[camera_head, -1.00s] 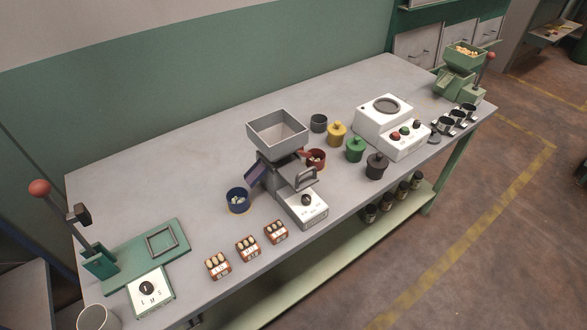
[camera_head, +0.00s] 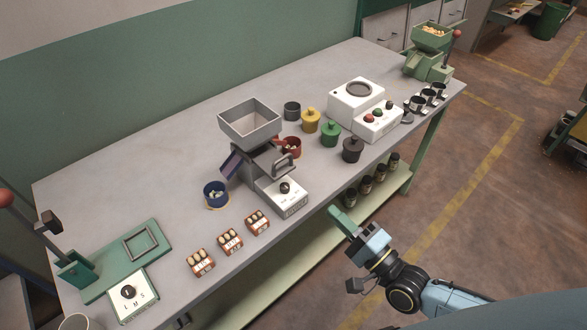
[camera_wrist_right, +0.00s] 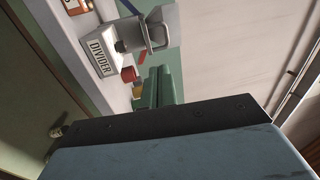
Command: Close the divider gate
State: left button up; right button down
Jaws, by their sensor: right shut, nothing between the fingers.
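The divider is a grey machine with a square hopper (camera_head: 250,120) on top and a white control box (camera_head: 283,193) with a black knob in front. My left gripper is not in view.
A blue cup (camera_head: 216,195) and a red cup (camera_head: 291,148) flank the divider. Small labelled nut blocks (camera_head: 230,241) lie at the front. Lidded pots, a white machine (camera_head: 357,100) and a green press plate (camera_head: 110,262) share the table. A lower shelf (camera_head: 265,275) runs below.

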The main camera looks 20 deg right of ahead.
jog(key=r, duration=0.1)
jog(key=p, duration=0.1)
send_near(281, 168)
jog(key=w+a+r, duration=0.2)
jog(key=w+r, duration=0.3)
jog(key=shift+s+a, duration=0.1)
jog(key=shift+a, duration=0.05)
jog(key=w+b, duration=0.1)
jog(key=w+a, duration=0.1)
jog(key=w+b, duration=0.1)
jog(key=w, duration=0.1)
jog(key=shift+a+f+b, duration=0.15)
jog(key=shift+a+b, duration=0.2)
jog(key=shift+a, duration=0.05)
jog(key=shift+w+a, duration=0.1)
jog(key=shift+w, duration=0.15)
jog(key=shift+r, duration=0.3)
